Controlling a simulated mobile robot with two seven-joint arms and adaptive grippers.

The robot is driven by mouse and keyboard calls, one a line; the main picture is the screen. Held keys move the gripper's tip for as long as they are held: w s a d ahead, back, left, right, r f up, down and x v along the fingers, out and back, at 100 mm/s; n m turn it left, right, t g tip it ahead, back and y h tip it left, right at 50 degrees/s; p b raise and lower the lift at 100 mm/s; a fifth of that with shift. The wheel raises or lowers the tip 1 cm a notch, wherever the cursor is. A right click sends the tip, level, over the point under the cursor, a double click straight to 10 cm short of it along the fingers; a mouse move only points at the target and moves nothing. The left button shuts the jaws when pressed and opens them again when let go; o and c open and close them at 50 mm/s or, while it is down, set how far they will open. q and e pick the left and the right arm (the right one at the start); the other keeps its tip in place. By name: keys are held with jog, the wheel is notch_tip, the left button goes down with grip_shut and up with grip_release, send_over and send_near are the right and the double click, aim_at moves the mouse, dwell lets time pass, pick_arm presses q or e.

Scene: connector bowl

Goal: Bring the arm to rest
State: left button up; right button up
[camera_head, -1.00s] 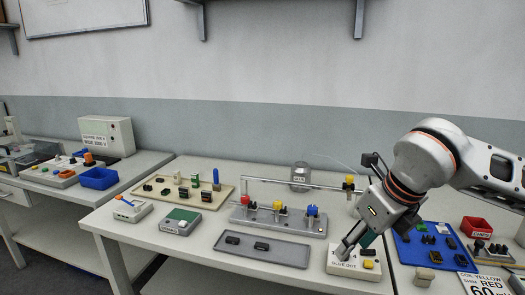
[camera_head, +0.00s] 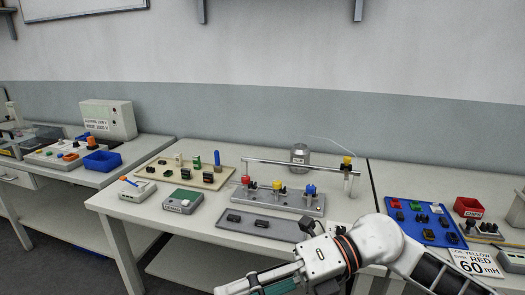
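My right arm (camera_head: 380,243), white with an orange ring, comes in from the lower right. Its gripper (camera_head: 262,284) is low at the front, in front of the table edge, with its fingers pointing left. It is cut off by the bottom of the picture, so I cannot tell whether it is open or shut. It seems clear of the things on the table. My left arm and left gripper are not in view.
The grey tray (camera_head: 235,226) with black connectors lies just behind my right wrist. Behind it stands a grey fixture (camera_head: 300,204) with red, yellow and blue knobs. A blue board (camera_head: 425,238) and a red bin (camera_head: 467,207) are at the right.

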jog(key=w+d+r+m+t+y, duration=0.2)
jog(key=w+m+t+y, duration=0.5)
jog(key=m+t, duration=0.55)
jog(key=w+d+f+m+t+h, duration=0.35)
jog(key=d+f+m+h, duration=0.2)
jog(key=f+m, duration=0.3)
jog(key=w+d+f+m+t+h, duration=0.2)
jog(key=d+f+m+t+h, duration=0.35)
jog(key=f+m, duration=0.3)
jog(key=s+d+f+m+g+h, duration=0.2)
jog(key=s+f, duration=0.3)
jog(key=f, duration=0.3)
jog(key=s+d+f+m+g+h, duration=0.3)
jog(key=s+d+f+m, duration=0.1)
jog(key=f, duration=0.5)
jog(key=s+d+f+m+g+h, duration=0.2)
jog(key=s+d+f+m+h, duration=0.1)
jog(key=s+d+f, duration=0.2)
notch_tip(320, 180, down, 4)
jog(key=shift+s, duration=1.05)
